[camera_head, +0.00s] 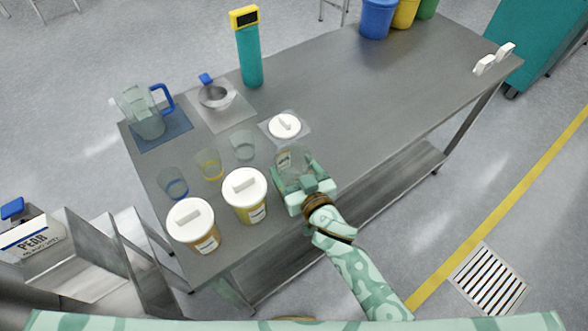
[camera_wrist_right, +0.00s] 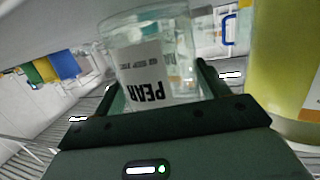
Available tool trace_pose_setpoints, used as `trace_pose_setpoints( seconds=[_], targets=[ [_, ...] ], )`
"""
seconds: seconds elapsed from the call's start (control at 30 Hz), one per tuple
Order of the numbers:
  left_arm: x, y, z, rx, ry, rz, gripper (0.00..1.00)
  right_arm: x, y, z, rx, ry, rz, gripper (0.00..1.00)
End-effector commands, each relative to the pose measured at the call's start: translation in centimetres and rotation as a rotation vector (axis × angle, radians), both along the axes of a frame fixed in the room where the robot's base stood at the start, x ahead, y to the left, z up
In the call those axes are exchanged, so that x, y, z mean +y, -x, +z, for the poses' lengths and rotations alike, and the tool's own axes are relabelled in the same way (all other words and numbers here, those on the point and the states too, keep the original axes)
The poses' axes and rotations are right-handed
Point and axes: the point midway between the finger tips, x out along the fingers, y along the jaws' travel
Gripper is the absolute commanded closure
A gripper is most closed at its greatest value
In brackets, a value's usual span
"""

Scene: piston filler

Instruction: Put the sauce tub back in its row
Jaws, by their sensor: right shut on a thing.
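A clear, lidless tub (camera_head: 294,158) with a white label is between the fingers of my right gripper (camera_head: 298,172), which is shut on it. Two filled tubs with white lids, one at the left (camera_head: 191,225) and one nearer (camera_head: 245,194), stand in a row left of my gripper. A yellow-filled tub (camera_wrist_right: 285,60) shows close beside it in the wrist view. My left gripper is not in view.
A round white lid (camera_head: 284,125) lies on a pale mat just behind the held tub. Clear cups (camera_head: 243,145), (camera_head: 209,164) and (camera_head: 173,183) stand behind the lidded tubs. The table's (camera_head: 400,100) right half is mostly clear.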

Motion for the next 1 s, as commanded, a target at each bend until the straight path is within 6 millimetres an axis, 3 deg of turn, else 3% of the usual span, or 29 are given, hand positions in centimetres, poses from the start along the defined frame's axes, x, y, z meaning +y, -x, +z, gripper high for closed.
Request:
trace_pose_setpoints(
  seconds=[0.13,0.17,0.2,0.23,0.57,1.0],
  targets=[
    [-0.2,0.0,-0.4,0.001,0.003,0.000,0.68,0.0,0.0,-0.5,0.000,0.000,0.000,0.67],
    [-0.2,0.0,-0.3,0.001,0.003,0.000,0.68,0.0,0.0,-0.4,0.000,0.000,0.000,0.18],
    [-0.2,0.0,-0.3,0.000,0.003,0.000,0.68,0.0,0.0,-0.3,0.000,0.001,0.000,0.07],
    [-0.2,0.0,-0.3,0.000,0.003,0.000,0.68,0.0,0.0,-0.3,0.000,0.001,0.000,0.04],
    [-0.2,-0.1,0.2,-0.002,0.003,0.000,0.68,0.0,0.0,0.3,-0.002,0.001,0.000,0.04],
    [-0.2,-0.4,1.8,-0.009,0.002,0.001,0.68,-3.9,8.3,1.6,0.002,0.001,-0.001,0.04]
  ],
)
